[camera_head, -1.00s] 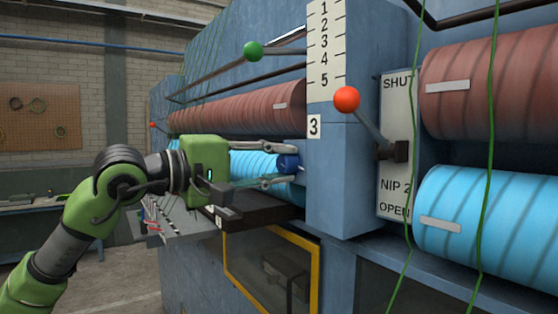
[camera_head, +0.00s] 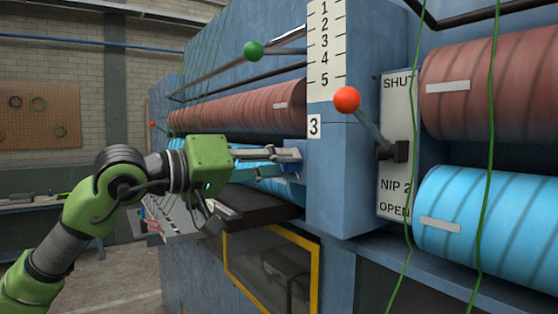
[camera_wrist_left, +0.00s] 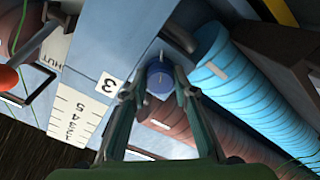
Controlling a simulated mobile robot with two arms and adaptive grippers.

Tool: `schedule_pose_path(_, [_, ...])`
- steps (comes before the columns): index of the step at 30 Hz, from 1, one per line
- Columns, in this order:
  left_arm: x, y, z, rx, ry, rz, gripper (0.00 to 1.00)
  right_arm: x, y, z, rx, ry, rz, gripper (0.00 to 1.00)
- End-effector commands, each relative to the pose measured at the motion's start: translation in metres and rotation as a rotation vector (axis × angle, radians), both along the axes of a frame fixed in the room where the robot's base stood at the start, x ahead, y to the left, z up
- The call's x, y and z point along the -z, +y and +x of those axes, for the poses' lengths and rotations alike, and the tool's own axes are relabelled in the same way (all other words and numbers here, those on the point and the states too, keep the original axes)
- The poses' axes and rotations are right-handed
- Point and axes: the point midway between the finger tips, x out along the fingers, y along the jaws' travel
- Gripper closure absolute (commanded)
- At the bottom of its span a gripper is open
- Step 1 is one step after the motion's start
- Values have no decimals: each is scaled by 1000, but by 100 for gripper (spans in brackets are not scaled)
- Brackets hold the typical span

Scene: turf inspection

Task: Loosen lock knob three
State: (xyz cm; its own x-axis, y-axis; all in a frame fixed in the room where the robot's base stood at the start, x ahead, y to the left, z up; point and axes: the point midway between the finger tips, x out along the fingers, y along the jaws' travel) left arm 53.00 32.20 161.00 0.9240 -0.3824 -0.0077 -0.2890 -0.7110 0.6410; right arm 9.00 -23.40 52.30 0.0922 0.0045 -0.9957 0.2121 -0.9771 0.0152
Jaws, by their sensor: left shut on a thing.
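The lock knob (camera_head: 291,165) is a small dark blue cylinder on the side of the blue post, beside the white "3" label (camera_head: 314,126). My left gripper (camera_head: 286,161) reaches in from the left and is shut on the knob, its fingers partly hiding it. In the left wrist view the round blue end of the knob (camera_wrist_left: 160,78) shows between the two fingertips (camera_wrist_left: 158,92), with the "3" label (camera_wrist_left: 109,85) to its left. My right gripper is not in view.
A red roller (camera_head: 240,108) lies above and a cyan roller (camera_head: 262,190) behind my gripper. A green-ball lever (camera_head: 253,51) stands above, and a red-ball lever (camera_head: 346,99) is to the right on the post. Green yarns hang at the far right.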

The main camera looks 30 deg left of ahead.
Motion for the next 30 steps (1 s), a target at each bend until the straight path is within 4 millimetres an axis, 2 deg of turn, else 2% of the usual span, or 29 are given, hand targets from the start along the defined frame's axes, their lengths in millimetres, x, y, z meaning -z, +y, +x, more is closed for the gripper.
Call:
schedule_pose_path(1, [-10,4,-2,-7,-28,4,96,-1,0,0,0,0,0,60])
schedule_pose_path(17, [-10,4,-2,-7,-36,23,96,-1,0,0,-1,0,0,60])
schedule_pose_path(18, [-10,4,-2,-7,-36,23,66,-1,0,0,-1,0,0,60])
schedule_pose_path(19, [-10,3,-2,-7,-36,23,59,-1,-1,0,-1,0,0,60])
schedule_pose_path(30, [-4,1,-1,-2,-22,24,57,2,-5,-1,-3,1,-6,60])
